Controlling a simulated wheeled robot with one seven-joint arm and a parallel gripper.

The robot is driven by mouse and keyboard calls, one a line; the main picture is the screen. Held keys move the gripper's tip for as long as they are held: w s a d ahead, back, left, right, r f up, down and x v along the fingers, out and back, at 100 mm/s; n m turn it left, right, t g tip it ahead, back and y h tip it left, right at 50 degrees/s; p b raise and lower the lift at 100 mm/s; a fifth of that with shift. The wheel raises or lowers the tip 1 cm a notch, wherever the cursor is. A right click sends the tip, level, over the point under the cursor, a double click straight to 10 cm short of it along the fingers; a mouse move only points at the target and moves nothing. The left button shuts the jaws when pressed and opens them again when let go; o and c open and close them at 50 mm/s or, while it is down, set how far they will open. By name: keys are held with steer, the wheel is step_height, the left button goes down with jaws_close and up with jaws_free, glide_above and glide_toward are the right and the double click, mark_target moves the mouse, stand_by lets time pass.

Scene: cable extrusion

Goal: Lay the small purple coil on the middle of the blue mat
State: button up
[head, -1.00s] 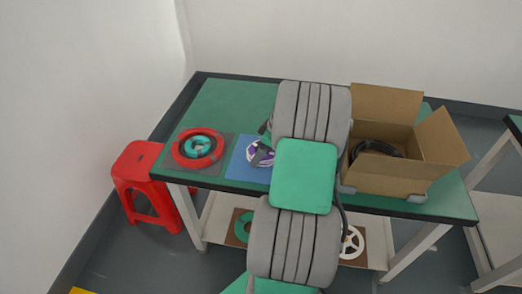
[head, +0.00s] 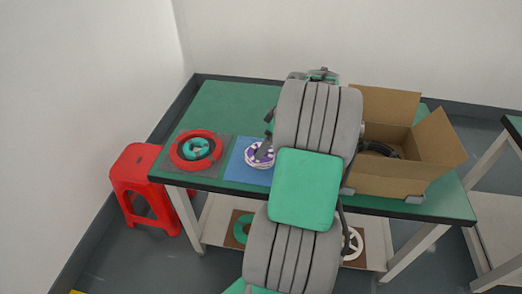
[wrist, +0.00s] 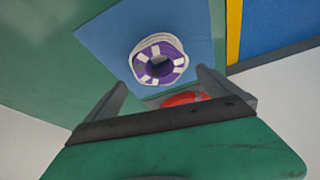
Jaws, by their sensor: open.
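The small purple coil (head: 258,156), with white bands, lies on the blue mat (head: 238,172) at the table's front. In the wrist view the coil (wrist: 160,62) shows a white outer rim and rests around the middle of the visible part of the blue mat (wrist: 110,37). My gripper (wrist: 162,84) is open and empty, apart from the coil, with its two fingers below and to either side of it in the picture. In the head view my arm hides the right part of the mat and most of the gripper.
An open cardboard box (head: 385,178) with a black cable stands at the right. A red stool (head: 137,178) is left of the table. The back left tabletop is clear.

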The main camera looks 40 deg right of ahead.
steer(key=a+v, duration=0.1)
steer(key=v, duration=0.4)
steer(key=w+a+r+m+g, duration=0.1)
steer(key=w+a+r+m, duration=0.15)
steer(key=a, duration=1.45)
steer(key=s+a+f+m+h, duration=0.1)
steer(key=s+a, duration=0.4)
steer(key=a, duration=0.2)
steer(key=s+a+f+m+h, duration=0.1)
steer(key=s+a, duration=0.4)
steer(key=a, duration=0.3)
steer(key=shift+s+f+g, duration=0.25)
steer(key=shift+f+g, duration=0.05)
steer(key=shift+f, duration=0.1)
steer(key=shift+m, duration=0.25)
